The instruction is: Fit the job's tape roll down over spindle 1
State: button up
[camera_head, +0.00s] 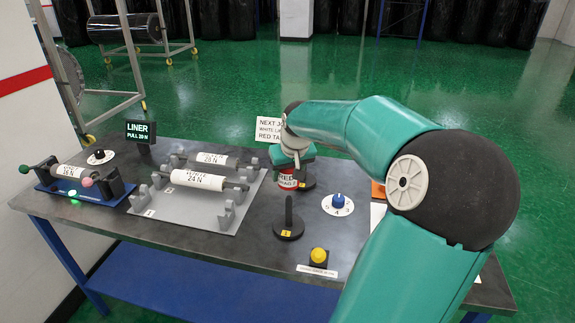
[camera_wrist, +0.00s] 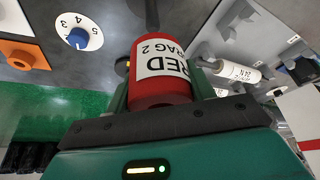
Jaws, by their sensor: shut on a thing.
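My gripper (camera_head: 290,160) is shut on a red tape roll (camera_head: 286,181) with a white label reading RED. The roll also shows between the fingers in the wrist view (camera_wrist: 160,85), with DRAG 2 partly readable on its label. It is held above the bench. A black spindle (camera_head: 289,218) on a round base with a small yellow tag stands upright and bare, nearer the front edge than the roll. A second black round base (camera_head: 308,184) shows just behind the roll, mostly hidden. I cannot read the tag numbers surely.
A blue dial (camera_head: 338,201) sits right of the bare spindle, and a yellow button (camera_head: 318,256) stands in front. White rolls (camera_head: 205,180) lie on a grey rack at left. A LINER PULL 20 N sign (camera_head: 140,131) stands behind. My arm hides the bench's right side.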

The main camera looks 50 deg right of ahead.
aim_at(288, 209)
jog(key=shift+f, duration=1.55)
jog(key=shift+f, duration=5.35)
jog(key=o, duration=1.2)
jog(key=shift+f, duration=0.1)
